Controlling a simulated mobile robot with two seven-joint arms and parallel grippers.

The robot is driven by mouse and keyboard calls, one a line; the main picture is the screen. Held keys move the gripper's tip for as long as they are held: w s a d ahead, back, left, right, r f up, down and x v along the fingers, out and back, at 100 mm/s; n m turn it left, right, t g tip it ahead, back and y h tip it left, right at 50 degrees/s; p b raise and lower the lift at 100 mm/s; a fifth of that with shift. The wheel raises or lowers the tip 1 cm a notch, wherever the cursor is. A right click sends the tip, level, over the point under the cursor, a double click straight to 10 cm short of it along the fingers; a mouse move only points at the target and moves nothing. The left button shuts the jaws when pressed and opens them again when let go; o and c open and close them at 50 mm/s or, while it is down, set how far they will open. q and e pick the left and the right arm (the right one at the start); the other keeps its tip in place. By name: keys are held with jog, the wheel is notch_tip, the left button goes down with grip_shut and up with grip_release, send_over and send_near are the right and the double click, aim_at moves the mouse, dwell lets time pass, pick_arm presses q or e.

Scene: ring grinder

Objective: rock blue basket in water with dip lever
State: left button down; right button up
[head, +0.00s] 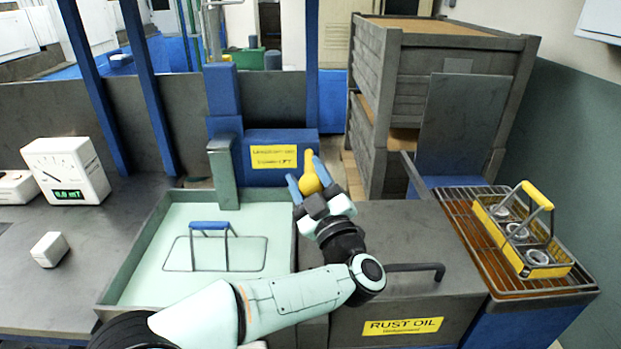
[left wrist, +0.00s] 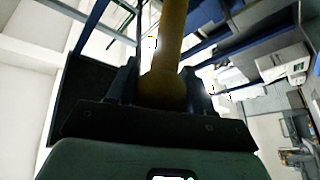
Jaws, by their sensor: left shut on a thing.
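The blue basket shows as a blue handle (head: 208,226) on thin uprights, with a rectangular wire outline in the pale green water of the tank (head: 150,237). The rest of the basket is hidden under the surface. The dip lever has a yellow knob (head: 309,172) and stands behind the tank's right side. My left gripper (head: 311,186) is shut on this knob, with its fingers on either side. In the left wrist view the yellow lever (left wrist: 168,50) runs up between the two fingers. My right gripper is in neither view.
A closed rust oil box (head: 400,240) with a dark bar handle is right of the tank. A yellow basket (head: 520,235) with metal rings stands on a wire rack at the right. A white meter (head: 66,171) and small white block (head: 49,249) sit on the left bench.

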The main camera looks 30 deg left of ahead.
pick_arm(q)
jog(key=shift+f, duration=0.2)
jog(key=shift+c, duration=2.4)
grip_release()
jog(key=shift+s, duration=0.1)
jog(key=v, duration=1.3)
jog(key=shift+d, duration=0.15)
jog(key=shift+s+f, duration=0.1)
